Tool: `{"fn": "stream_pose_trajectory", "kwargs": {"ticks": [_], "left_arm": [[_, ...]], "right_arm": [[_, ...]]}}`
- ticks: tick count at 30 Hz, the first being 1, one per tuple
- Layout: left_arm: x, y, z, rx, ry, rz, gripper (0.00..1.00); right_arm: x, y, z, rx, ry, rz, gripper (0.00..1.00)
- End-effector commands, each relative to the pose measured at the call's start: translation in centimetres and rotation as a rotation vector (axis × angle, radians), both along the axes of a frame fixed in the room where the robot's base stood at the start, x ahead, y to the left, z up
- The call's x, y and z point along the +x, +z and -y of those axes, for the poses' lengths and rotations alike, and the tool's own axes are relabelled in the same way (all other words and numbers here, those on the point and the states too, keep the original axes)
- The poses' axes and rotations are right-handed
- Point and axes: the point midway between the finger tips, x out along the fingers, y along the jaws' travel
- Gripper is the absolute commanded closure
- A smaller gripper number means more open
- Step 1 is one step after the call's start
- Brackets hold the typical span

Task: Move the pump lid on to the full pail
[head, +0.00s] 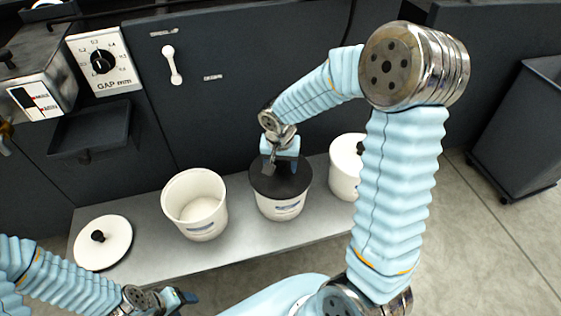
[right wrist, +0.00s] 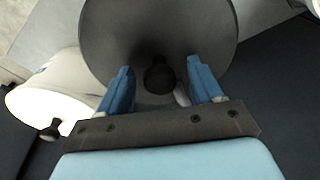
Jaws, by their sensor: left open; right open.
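A dark round lid (head: 265,184), which I take to be the pump lid, sits on the middle white pail (head: 281,209). In the right wrist view the dark lid (right wrist: 120,35) has a black knob (right wrist: 158,78) at its middle. My right gripper (head: 270,160) is open over this lid; its fingers (right wrist: 160,85) are on either side of the knob, contact unclear. The white pail to its left (head: 206,228) has no lid and shows a pale inside; I cannot tell how full it is. My left gripper (head: 183,297) is open and empty near the bottom edge.
A white lid (head: 115,250) with a black knob lies on the grey bench (head: 150,262) at the left. Another white pail (head: 342,182) with a white lid stands at the right, partly behind my right arm. A dark machine panel (head: 240,125) rises behind the bench.

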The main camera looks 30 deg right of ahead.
Motion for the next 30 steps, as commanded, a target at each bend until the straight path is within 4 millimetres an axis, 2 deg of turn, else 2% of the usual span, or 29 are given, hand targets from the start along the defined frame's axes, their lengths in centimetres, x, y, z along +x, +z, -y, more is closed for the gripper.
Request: {"fn": "stream_pose_trajectory", "kwargs": {"ticks": [5, 15, 19, 24, 30], "left_arm": [[0.0, 0.2, 0.0, 0.0, 0.0, -0.001, 0.4], [-0.1, 0.9, 0.3, -0.004, -0.004, -0.002, 0.4], [-0.1, 1.0, 0.3, -0.004, -0.006, -0.003, 0.4], [-0.2, 1.1, 0.4, -0.005, -0.006, -0.002, 0.4], [-0.2, 1.1, 0.4, -0.005, -0.007, -0.003, 0.4]], "right_arm": [[-0.1, 1.4, -0.1, -0.001, -0.001, 0.003, 0.35], [-1.0, 9.3, -0.8, 0.0, 0.0, 0.006, 0.35], [-1.3, 11.8, -1.1, 0.001, 0.002, 0.005, 0.35], [-1.6, 13.4, -1.2, 0.0, 0.0, 0.002, 0.35], [-1.7, 13.7, -1.2, 0.001, 0.0, 0.001, 0.35]]}}
